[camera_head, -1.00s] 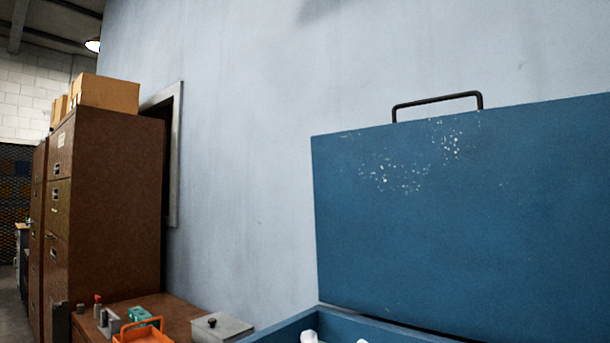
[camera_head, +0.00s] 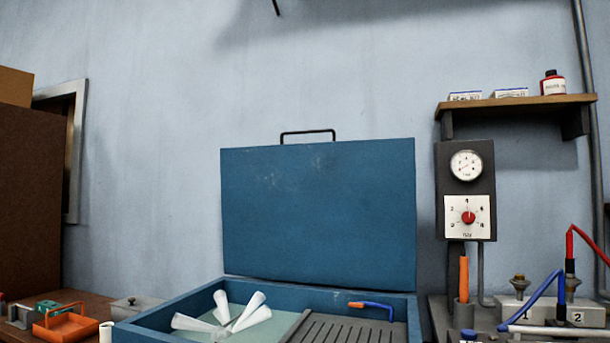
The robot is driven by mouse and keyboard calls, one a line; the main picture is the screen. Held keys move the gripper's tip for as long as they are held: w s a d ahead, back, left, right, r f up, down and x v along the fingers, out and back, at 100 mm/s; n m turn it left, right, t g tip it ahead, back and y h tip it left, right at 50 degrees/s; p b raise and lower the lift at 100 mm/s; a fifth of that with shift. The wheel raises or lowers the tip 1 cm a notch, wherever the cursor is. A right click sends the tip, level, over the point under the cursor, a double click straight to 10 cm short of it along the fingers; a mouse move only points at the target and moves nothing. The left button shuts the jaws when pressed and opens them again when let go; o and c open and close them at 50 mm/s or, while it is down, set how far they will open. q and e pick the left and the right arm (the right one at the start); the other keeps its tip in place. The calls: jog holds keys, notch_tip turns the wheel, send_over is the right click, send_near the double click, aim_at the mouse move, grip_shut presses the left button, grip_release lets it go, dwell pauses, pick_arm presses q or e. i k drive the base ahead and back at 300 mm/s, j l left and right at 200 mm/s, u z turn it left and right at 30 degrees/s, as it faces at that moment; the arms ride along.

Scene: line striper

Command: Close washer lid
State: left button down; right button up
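The blue washer lid (camera_head: 318,212) stands upright and open at the back of the blue washer box. A dark handle (camera_head: 308,134) is on its top edge. The washer box (camera_head: 170,312) is open at the front. It holds several white cones (camera_head: 247,310), a grey slatted rack (camera_head: 345,331) and a small blue tool with an orange tip (camera_head: 371,305). Neither of my grippers shows in this view.
A wooden shelf (camera_head: 520,102) with small boxes and a red bottle is on the wall at right, above a gauge panel (camera_head: 467,190). Blue and red hoses stand at the far right. An orange tray (camera_head: 66,326) and brown cabinet (camera_head: 28,195) are at left.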

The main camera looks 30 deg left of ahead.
aim_at(341, 214)
jog(key=j+z, duration=0.25)
jog(key=j, duration=0.35)
jog(key=j+z, duration=0.3)
jog(key=j, duration=0.35)
jog(key=k+j+z, duration=0.1)
jog(key=j+z, duration=0.15)
jog(key=j, duration=0.35)
